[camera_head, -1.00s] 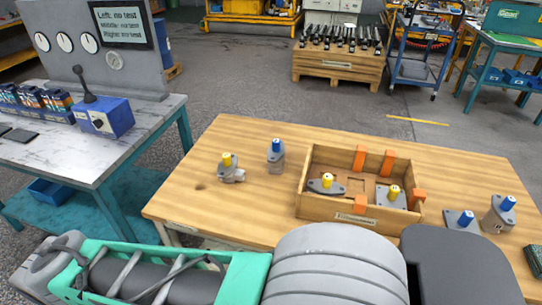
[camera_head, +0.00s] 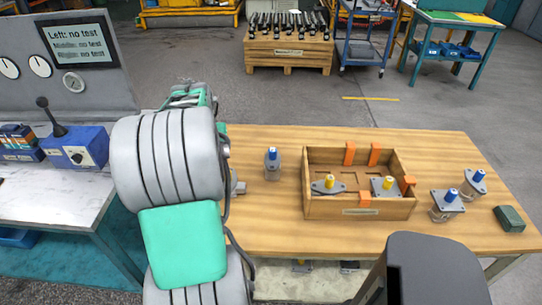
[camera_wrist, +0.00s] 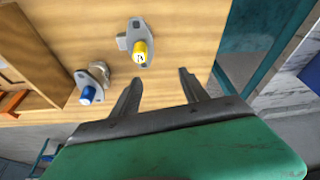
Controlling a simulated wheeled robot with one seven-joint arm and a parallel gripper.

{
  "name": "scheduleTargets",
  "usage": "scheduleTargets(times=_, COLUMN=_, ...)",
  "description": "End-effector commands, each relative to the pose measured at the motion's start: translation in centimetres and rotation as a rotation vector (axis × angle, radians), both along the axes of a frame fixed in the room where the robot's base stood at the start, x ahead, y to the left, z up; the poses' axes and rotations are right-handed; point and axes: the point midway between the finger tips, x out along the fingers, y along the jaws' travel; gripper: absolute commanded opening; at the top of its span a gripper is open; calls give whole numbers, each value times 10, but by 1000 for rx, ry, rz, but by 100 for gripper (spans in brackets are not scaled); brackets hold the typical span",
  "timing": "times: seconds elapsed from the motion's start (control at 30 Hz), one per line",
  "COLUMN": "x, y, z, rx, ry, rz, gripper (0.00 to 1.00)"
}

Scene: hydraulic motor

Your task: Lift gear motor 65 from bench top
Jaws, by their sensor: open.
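A grey motor with a yellow cap (camera_wrist: 138,45) stands on the wooden bench top (camera_wrist: 195,25) in the wrist view; in the head view only a grey edge of it (camera_head: 239,186) shows beside my arm. A grey motor with a blue cap (camera_head: 272,164) stands to its right on the bench, and it also shows in the wrist view (camera_wrist: 92,85). I cannot read a number on either. My gripper (camera_wrist: 160,76) is open and empty, with the yellow-capped motor beyond its fingertips and slightly left. In the head view my arm hides the fingers.
A wooden box (camera_head: 330,207) with orange blocks holds two yellow-capped motors. Two blue-capped motors (camera_head: 446,205) (camera_head: 474,183) and a dark green block (camera_head: 509,218) lie to the right. A test bench (camera_head: 40,190) stands at the left. The front middle of the bench is clear.

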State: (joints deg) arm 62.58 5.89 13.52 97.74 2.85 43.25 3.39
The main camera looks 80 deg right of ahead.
Motion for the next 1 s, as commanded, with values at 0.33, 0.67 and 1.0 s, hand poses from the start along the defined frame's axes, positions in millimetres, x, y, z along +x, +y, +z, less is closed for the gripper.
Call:
scheduleTargets(times=0.33, x=-157, y=-123, z=-12, rx=-45, ry=-11, rz=-358, gripper=52)
scheduleTargets(times=0.67, x=-155, y=-136, z=-62, rx=-44, ry=-11, rz=-355, gripper=52)
scheduleTargets(times=1.0, x=-155, y=-143, z=-77, rx=-49, ry=-13, rz=-355, gripper=52)
